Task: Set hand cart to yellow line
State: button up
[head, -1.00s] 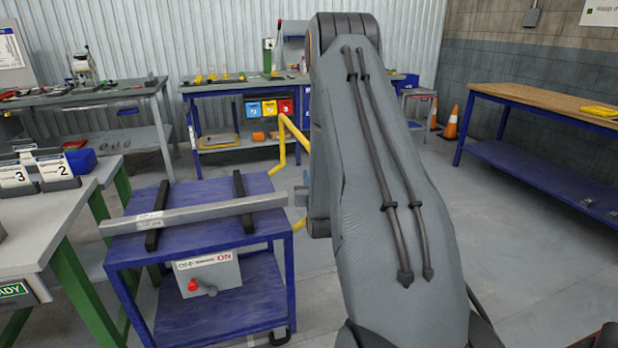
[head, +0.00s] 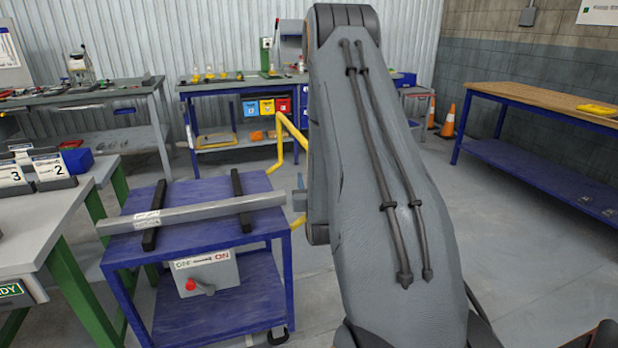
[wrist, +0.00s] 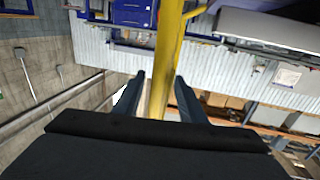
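The hand cart (head: 205,230) is a blue two-shelf cart with a yellow tubular handle (head: 291,130) on its right side, left of my arm in the head view. A grey metal bar (head: 190,213) lies across two black strips on its top. In the wrist view, a yellow handle tube (wrist: 168,60) runs between the two fingers of my gripper (wrist: 160,78). The fingers are apart, with gaps showing beside the tube, so the gripper looks open around it. In the head view my arm hides most of the gripper. I cannot make out a yellow floor line.
A grey-topped table with green legs (head: 68,265) stands close at the cart's left. Workbenches (head: 240,88) line the back wall. A blue bench with a wooden top (head: 545,98) and orange cones (head: 448,122) stand at right. The floor (head: 520,270) at right is clear.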

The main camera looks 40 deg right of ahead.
jog(key=v, duration=0.4)
jog(key=shift+s+a, duration=0.2)
jog(key=shift+s, duration=0.05)
dwell(0.3)
